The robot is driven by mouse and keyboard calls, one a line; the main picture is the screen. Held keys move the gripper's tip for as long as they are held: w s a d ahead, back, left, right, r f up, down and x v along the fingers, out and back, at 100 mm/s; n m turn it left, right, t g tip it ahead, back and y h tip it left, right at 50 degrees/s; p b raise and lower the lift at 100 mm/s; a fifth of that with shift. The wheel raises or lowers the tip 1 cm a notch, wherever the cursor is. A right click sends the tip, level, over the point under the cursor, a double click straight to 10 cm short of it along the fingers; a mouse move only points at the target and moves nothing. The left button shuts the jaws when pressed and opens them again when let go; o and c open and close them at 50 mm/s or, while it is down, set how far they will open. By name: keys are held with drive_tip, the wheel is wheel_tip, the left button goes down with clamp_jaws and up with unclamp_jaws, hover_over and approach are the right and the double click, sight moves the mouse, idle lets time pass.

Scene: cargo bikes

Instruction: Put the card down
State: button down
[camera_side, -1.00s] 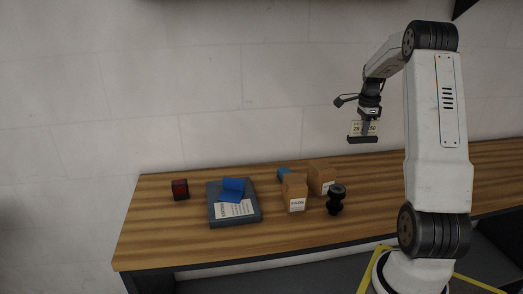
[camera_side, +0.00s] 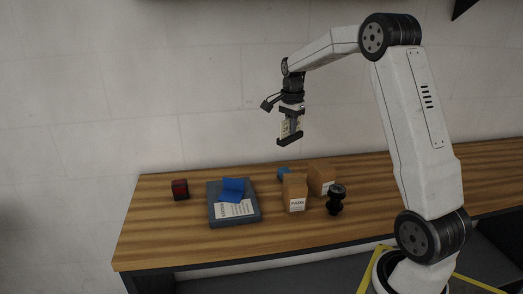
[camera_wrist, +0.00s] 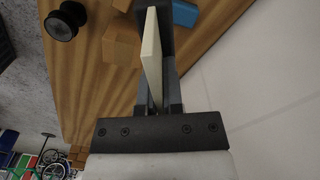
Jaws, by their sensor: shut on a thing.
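The card (camera_side: 286,128) is pale with dark print in the side view. My gripper (camera_side: 290,137) is shut on it and holds it in the air, well above the table and over the cardboard boxes. In the wrist view the cream card (camera_wrist: 151,62) stands nearly edge-on between the fingers of my gripper (camera_wrist: 162,85). Its printed face cannot be read there.
On the wooden table (camera_side: 150,240) are a dark red block (camera_side: 180,190), a grey tray (camera_side: 235,222) with a blue piece (camera_side: 233,186) and a paper label, two cardboard boxes (camera_side: 295,188), a blue box (camera_side: 283,173) and a black knobbed object (camera_side: 336,200). The table's front left is clear.

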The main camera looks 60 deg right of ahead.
drive_tip(key=w+a+n, duration=0.4)
drive_tip(key=a+n, duration=0.2)
drive_tip(key=a, duration=1)
drive_tip(key=w+a+n, duration=0.3)
drive_tip(key=a+n, duration=0.2)
drive_tip(key=a, duration=1)
drive_tip(key=w+f, duration=1.3)
drive_tip(key=f, duration=0.1)
drive_tip(key=shift+w+a, duration=0.15)
drive_tip(key=shift+a, duration=0.1)
drive_tip(key=shift+w+f, duration=0.25)
drive_tip(key=shift+w, duration=0.05)
drive_tip(key=shift+w+f, duration=0.2)
drive_tip(key=shift+f, duration=1.6)
